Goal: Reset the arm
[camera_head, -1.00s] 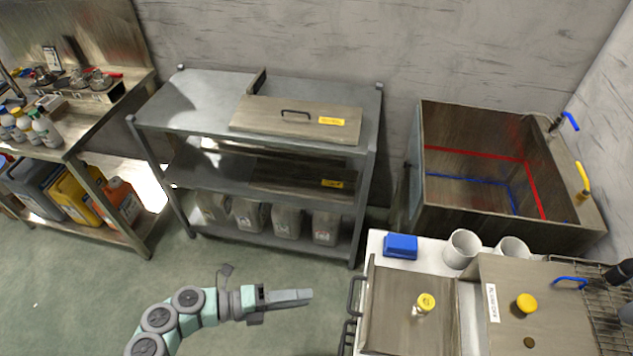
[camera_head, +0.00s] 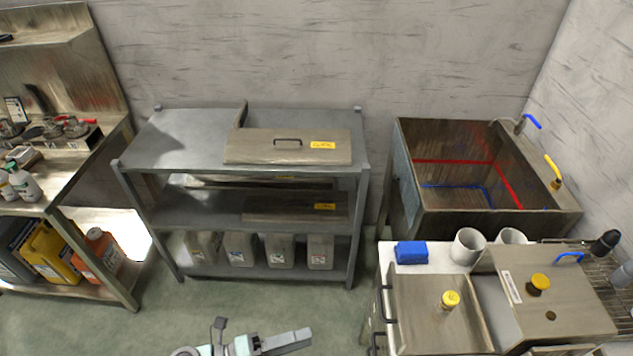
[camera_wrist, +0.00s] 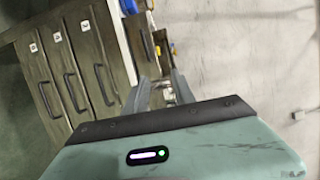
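My gripper (camera_head: 306,337) shows at the bottom of the head view, over the green floor in front of the grey shelf rack. Its fingers point to the right, toward the white-topped counter, and touch nothing there. Most of my arm is cut off by the lower picture edge. In the wrist view the two fingers of my gripper (camera_wrist: 160,80) stand apart with background showing between them. Nothing is held.
The shelf rack (camera_head: 180,140) stands behind my arm. The counter (camera_head: 385,262) at right bears a blue block (camera_head: 411,252), white cups and metal lids. A sink (camera_head: 480,212) is beyond it. The wrist view shows drawers (camera_wrist: 75,75) at left.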

